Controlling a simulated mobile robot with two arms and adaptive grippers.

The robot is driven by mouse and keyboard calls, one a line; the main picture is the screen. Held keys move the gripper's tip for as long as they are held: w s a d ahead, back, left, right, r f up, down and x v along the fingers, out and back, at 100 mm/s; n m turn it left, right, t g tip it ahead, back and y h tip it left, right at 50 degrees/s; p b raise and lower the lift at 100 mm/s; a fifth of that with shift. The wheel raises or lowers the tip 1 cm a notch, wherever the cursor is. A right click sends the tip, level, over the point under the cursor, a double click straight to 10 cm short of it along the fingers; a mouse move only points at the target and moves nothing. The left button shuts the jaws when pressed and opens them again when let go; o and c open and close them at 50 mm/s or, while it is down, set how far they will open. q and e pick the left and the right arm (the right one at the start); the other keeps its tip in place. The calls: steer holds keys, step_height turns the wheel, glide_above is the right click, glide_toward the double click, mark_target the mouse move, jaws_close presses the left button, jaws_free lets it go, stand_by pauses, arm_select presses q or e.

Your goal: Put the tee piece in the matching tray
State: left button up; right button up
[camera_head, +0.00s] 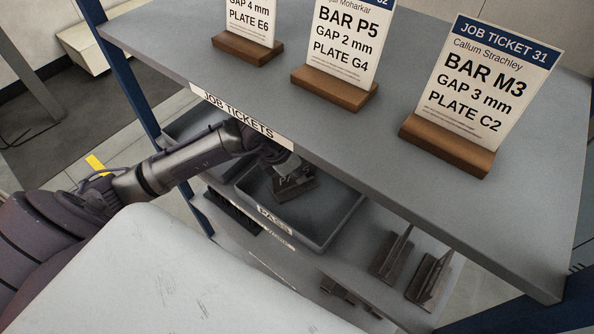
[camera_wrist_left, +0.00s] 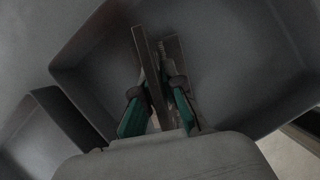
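A dark metal tee piece (camera_wrist_left: 150,75) stands between the green-padded fingers of my left gripper (camera_wrist_left: 158,105) in the left wrist view. The fingers appear closed on its upright plate. In the head view my left gripper (camera_head: 280,158) reaches under the upper shelf, with the dark piece (camera_head: 293,184) at its tip. The piece is over or inside the grey tray labelled PASS (camera_head: 318,242); I cannot tell whether it touches the floor. The tray's walls also surround the piece in the wrist view (camera_wrist_left: 85,40). My right gripper is not in view.
The upper shelf (camera_head: 400,190) with job tickets in wooden holders overhangs the tray closely. Another tray (camera_head: 190,125) stands left of the PASS tray; its wall shows in the wrist view (camera_wrist_left: 35,140). More tee-shaped pieces (camera_head: 428,280) stand on the lower shelf at right.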

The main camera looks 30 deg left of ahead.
arm_select(q)
steer(key=o, duration=0.4)
steer(key=shift+a+r, duration=0.1)
steer(key=shift+r, duration=0.15)
steer(key=shift+b+v, duration=0.3)
steer(key=shift+v, duration=0.85)
steer(key=s+a+b, duration=0.1)
steer(key=s, duration=0.1)
steer(key=s+a+b, duration=0.1)
steer(key=s+a, duration=0.1)
steer(key=s, duration=0.1)
steer(key=s+a+b, duration=0.1)
steer(key=s, duration=0.2)
steer(key=shift+s+a+b, duration=0.15)
steer(key=shift+a+b, duration=0.15)
steer(key=shift+a, duration=0.05)
steer(key=shift+s+a+r, duration=0.1)
steer(key=shift+s+a, duration=0.2)
steer(key=shift+s, duration=0.3)
steer(key=shift+s+a+r, duration=0.1)
steer(key=shift+s+a, duration=0.25)
steer(key=shift+s, duration=0.25)
